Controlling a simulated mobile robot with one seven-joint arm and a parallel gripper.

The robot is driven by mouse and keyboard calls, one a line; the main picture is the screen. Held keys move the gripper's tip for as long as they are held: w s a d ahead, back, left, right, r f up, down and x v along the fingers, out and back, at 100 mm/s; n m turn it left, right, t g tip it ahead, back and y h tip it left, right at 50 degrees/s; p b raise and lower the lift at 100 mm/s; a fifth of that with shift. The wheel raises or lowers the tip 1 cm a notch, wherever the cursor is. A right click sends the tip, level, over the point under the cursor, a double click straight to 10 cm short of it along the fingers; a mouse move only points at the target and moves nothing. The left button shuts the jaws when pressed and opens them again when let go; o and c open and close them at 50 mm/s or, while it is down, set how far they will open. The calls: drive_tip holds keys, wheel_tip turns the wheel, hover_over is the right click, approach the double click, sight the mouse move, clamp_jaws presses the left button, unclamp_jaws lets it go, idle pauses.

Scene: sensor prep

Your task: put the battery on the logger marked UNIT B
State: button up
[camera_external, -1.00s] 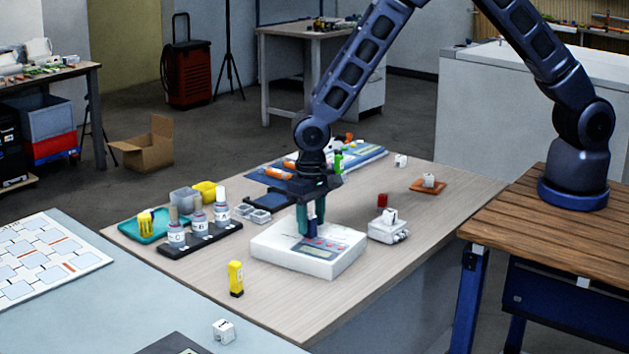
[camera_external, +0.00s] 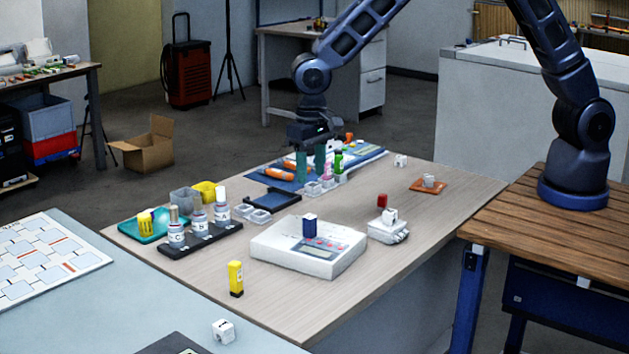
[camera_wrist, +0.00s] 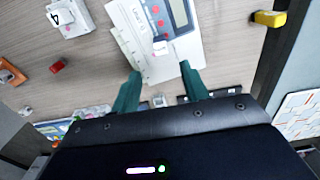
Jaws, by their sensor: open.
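A white box-shaped device (camera_external: 275,247) with a display and buttons lies on the wooden table; it also shows in the wrist view (camera_wrist: 190,50). Its lettering is too small to read surely, so I cannot confirm UNIT B. My gripper (camera_external: 311,170) is open and empty, above and behind the device, apart from the block. Its two green fingers show in the wrist view (camera_wrist: 160,70).
A black rack (camera_external: 205,240) of labelled bottles stands left of the device, beside a teal tray (camera_external: 160,232). A yellow block (camera_external: 236,278) stands in front. Right are a small white unit (camera_external: 388,235), a red block (camera_external: 382,200) and an orange pad (camera_external: 418,187).

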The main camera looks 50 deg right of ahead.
drive_tip(key=shift+r, duration=0.1)
drive_tip(key=d+r+t+y, duration=0.1)
drive_tip(key=d+r, duration=0.9)
drive_tip(key=d, duration=0.4)
drive_tip(key=d+r+t, duration=0.1)
drive_tip(key=d+r, duration=1)
drive_tip(key=d, duration=0.2)
drive_tip(key=s+d+r+t, duration=0.1)
drive_tip(key=s+d+r, duration=0.2)
drive_tip(key=s+d, duration=0.3)
drive_tip(key=s+d+r, duration=0.3)
drive_tip(key=s+d, duration=0.1)
drive_tip(key=d, duration=0.4)
drive_tip(key=s+d+t+h, duration=0.1)
drive_tip(key=s+d, duration=0.8)
drive_tip(key=s, duration=0.3)
drive_tip(key=shift+s+d+f+t, duration=0.15)
drive_tip(key=shift+s+f+t, duration=0.05)
drive_tip(key=shift+s+t, duration=0.1)
